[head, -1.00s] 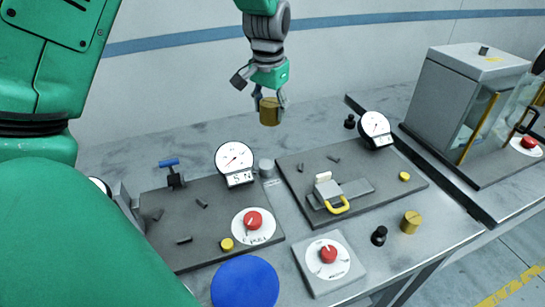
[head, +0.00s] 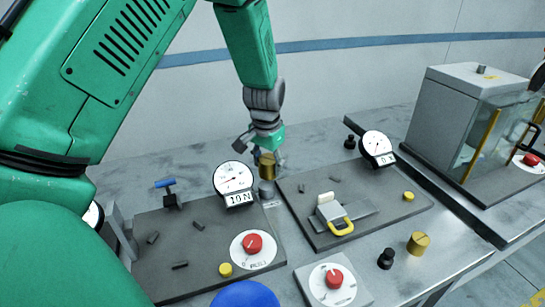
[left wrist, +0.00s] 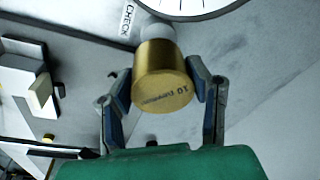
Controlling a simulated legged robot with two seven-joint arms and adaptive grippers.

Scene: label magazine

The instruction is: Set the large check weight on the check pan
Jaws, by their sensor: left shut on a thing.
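The large brass check weight (head: 267,168) is between the fingers of my left gripper (head: 267,157), which is shut on it. The weight is upright at the top of the grey check pan (head: 267,188), beside the left dial gauge (head: 234,180), whose plate reads 10 N. In the left wrist view the weight (left wrist: 163,85), with "10" on its face, is between both fingers. The pan (left wrist: 152,30) is just behind it, beside a "CHECK" label, and is partly hidden. The weight appears to touch the pan. My right gripper is not in view.
Another brass weight (head: 418,243) and a black knob-shaped piece (head: 386,258) stand at the front right. A glass-fronted case (head: 470,125) stands far right.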

